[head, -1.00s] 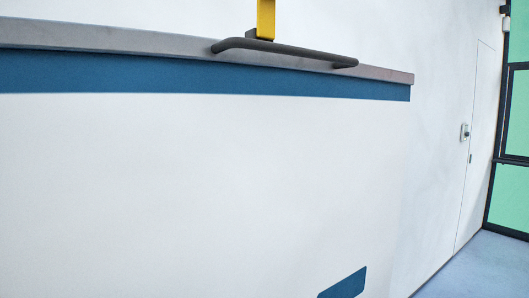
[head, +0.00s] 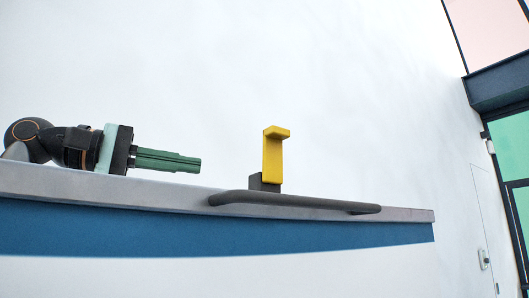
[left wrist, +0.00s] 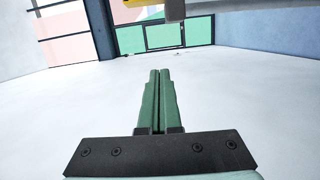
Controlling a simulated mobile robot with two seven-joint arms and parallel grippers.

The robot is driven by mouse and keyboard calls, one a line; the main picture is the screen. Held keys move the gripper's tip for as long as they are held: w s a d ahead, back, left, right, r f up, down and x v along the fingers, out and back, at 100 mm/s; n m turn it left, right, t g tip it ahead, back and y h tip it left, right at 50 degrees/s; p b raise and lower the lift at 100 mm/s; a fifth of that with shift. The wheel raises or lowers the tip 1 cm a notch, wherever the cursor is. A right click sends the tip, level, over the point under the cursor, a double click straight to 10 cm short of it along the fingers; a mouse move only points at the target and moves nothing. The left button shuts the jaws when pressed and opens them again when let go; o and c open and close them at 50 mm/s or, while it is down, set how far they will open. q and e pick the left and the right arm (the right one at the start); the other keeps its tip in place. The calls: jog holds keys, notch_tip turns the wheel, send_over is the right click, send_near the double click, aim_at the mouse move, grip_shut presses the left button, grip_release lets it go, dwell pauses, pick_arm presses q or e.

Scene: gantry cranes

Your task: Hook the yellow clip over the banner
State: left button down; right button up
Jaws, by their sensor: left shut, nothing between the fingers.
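The yellow clip (head: 272,158) stands upright at the top of the banner in the head view, with a short lip at its upper end. A dark grey block and a long dark bar (head: 295,202) show at its foot. The banner (head: 200,228) has a grey top rail and a blue band. I cannot tell how the clip sits on it. My left gripper (head: 199,163) is left of the clip, apart from it, shut and empty, pointing right. Its green fingers (left wrist: 160,75) are together in the left wrist view. My right gripper is not in view.
A white wall (head: 180,60) stands behind. A door (head: 484,230) and green and pink window panes are at the right. The space between my left gripper and the clip looks clear. In the left wrist view, a grey block (left wrist: 175,9) overhangs at the top edge.

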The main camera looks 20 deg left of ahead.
aim_at(276, 155)
pick_arm(q)
jog(key=shift+m+g+h, duration=0.3)
jog(key=shift+h, duration=0.2)
jog(key=s+r, duration=0.2)
jog(key=s, duration=0.1)
jog(key=shift+s+a+r, duration=0.1)
jog(key=shift+r, duration=0.25)
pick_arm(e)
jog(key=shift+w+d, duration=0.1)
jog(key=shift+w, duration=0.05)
pick_arm(q)
jog(key=w+d+p, duration=0.1)
jog(key=w+d, duration=0.2)
jog(key=d, duration=0.8)
jog(key=shift+w+p, duration=0.3)
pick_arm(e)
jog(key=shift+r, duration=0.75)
pick_arm(q)
jog(key=shift+d+f, duration=0.1)
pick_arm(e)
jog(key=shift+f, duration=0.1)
pick_arm(q)
jog(key=shift+s+d+m+b, duration=0.15)
jog(key=shift+m+b, duration=0.15)
jog(key=shift+m, duration=0.2)
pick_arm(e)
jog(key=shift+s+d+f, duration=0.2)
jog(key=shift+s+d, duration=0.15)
